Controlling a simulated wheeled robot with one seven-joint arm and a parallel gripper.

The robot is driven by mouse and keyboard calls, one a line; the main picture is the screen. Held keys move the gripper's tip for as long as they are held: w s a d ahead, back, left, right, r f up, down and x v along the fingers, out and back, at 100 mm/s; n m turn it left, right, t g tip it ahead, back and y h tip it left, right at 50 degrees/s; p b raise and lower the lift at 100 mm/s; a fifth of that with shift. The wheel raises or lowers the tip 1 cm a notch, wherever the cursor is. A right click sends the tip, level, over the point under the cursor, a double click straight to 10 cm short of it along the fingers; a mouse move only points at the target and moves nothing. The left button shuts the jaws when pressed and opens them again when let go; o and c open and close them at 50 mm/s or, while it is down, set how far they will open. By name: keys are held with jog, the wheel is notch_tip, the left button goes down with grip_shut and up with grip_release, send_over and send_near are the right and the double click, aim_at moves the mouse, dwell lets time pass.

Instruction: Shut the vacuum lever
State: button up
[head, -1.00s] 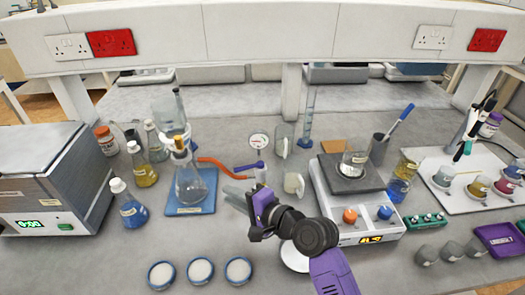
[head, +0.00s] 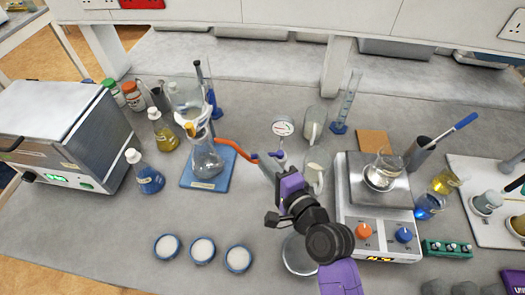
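An orange hose (head: 237,150) runs from the lever's left side to the filtering flask (head: 207,160) on a blue mat (head: 222,172). My gripper (head: 266,166) is low beside the lever, with its grey fingers pointing up and left in the picture. The fingers are close to the lever and hose end; I cannot tell whether they touch. The purple wrist hides part of the fingers, and their gap is too small to judge.
Glass beakers (head: 315,165) stand just right of my wrist, near the hotplate (head: 352,215) with its own beaker. A glass dish (head: 298,255) lies under my arm. Three blue-rimmed dishes (head: 203,251) sit at the front left. Coloured flasks (head: 150,178) stand beside the grey box-shaped device (head: 70,125).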

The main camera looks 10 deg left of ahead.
jog(key=shift+x, duration=1.9)
jog(key=shift+a, duration=0.1)
jog(key=shift+s, duration=0.1)
grip_shut()
jog(key=shift+f, duration=0.1)
